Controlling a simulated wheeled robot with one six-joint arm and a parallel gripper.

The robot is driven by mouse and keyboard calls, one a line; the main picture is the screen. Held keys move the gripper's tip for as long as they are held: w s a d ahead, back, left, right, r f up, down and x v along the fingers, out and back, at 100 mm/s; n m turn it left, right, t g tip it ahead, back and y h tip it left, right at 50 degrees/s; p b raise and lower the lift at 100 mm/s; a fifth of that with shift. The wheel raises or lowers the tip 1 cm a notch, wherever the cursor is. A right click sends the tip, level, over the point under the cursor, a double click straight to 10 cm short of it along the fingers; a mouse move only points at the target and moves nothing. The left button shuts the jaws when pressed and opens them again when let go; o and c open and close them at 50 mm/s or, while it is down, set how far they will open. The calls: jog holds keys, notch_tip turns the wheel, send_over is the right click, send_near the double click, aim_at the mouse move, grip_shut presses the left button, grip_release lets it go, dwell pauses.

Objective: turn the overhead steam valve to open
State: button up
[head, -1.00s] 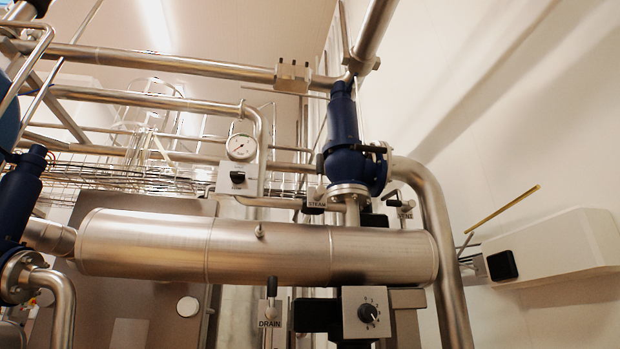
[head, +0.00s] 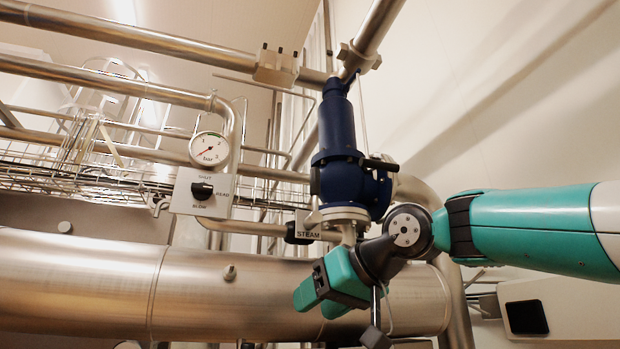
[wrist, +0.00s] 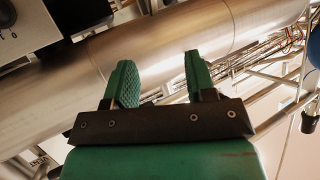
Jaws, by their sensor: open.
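A black part with a label reading STEAM (head: 308,235) sits on a pipe left of the blue valve body's base in the head view. The tall blue valve body (head: 340,135) stands above the large steel cylinder, with a dark handle on its right side. I cannot tell how the steam valve is set. My gripper (head: 318,300) is below and slightly right of the STEAM label, in front of the cylinder. In the wrist view its two green fingers (wrist: 160,72) stand apart with nothing between them. My wrist hides part of the pipework below the blue body.
The large steel cylinder (head: 80,285) crosses the lower part. A pressure gauge (head: 209,149) and a plate with a black selector knob (head: 203,190) are at left. Pipes and wire trays crowd the upper left. A white wall box (head: 530,310) is at lower right.

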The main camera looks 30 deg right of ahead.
jog(key=s+d+r+m+t+h+p, duration=0.1)
jog(key=d+r+t+p, duration=0.1)
jog(key=r, duration=0.7)
jog(key=s+d+r+t+h+p, duration=0.1)
jog(key=s+d+r+t+p, duration=0.15)
jog(key=r, duration=0.65)
jog(key=h, duration=0.1)
send_near(318, 176)
jog(key=shift+t, duration=0.45)
jog(key=w+p, duration=0.1)
jog(key=w, duration=0.3)
jog(key=w+p, duration=0.2)
jog(key=w, duration=0.2)
jog(key=w+f+p, duration=0.1)
jog(key=w+p, duration=0.1)
jog(key=w, duration=0.2)
jog(key=shift+a, duration=0.3)
jog(key=shift+w+f+p, duration=0.1)
jog(key=shift+w+p, duration=0.3)
jog(key=shift+w, duration=0.1)
grip_shut()
